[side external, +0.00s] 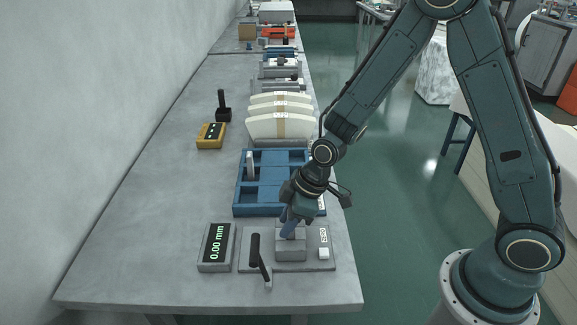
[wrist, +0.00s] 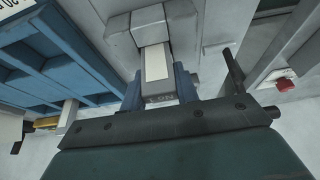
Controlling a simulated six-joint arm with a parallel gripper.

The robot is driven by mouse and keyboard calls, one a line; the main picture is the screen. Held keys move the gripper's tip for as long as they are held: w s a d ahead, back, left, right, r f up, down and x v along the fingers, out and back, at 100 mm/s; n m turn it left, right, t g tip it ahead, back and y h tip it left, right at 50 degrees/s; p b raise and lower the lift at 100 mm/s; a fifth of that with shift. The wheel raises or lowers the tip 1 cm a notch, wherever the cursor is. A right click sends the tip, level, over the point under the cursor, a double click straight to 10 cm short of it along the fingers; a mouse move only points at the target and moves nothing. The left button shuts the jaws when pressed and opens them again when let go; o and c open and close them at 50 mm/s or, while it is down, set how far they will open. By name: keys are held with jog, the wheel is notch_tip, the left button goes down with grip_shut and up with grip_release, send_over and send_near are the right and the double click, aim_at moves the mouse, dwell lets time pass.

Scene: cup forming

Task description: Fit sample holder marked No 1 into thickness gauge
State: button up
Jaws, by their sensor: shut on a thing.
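My gripper (side external: 290,222) is over the thickness gauge and points down at its grey block (side external: 291,245). In the wrist view my gripper (wrist: 158,88) is shut on a grey sample holder (wrist: 158,72) with a pale strip, marked No 1. The holder's far end is at the slot of the gauge block (wrist: 170,22); I cannot tell how deep it sits. The gauge has a dark lever (side external: 256,256), a white ZERO button (side external: 323,253) and a display (side external: 216,245) reading 0.00 mm.
A blue compartment tray (side external: 238,198) stands behind the gauge, with another grey upright piece (side external: 250,165) in it. Cream curved parts (side external: 280,126) and a yellow device (side external: 211,135) lie farther back. The table's left side is clear.

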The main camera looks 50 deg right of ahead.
jog(key=shift+f, duration=0.1)
jog(key=o, duration=1)
jog(key=shift+c, duration=0.2)
jog(key=v, duration=1.2)
jog(key=shift+r, duration=0.2)
